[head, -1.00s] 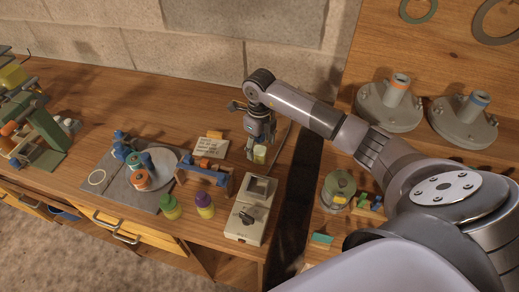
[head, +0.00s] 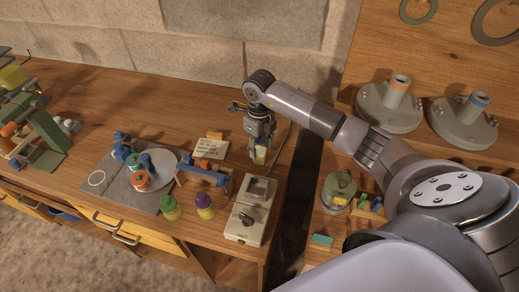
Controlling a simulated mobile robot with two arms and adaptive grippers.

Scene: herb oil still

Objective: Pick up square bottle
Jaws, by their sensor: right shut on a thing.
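The square bottle (head: 260,157) is a small pale yellow-green block with light sides, in the middle of the head view. My right gripper (head: 259,148) points down on it from above and is shut on it. The fingers hide the bottle's upper part. I cannot tell whether its base touches the table. My left gripper is not in view.
A grey device with a square top (head: 251,207) stands just in front of the bottle. A blue-topped stand (head: 206,175), a written card (head: 209,148), a green-capped bottle (head: 169,207) and a purple-capped bottle (head: 204,206) are to the left. A dark gap (head: 301,190) lies right.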

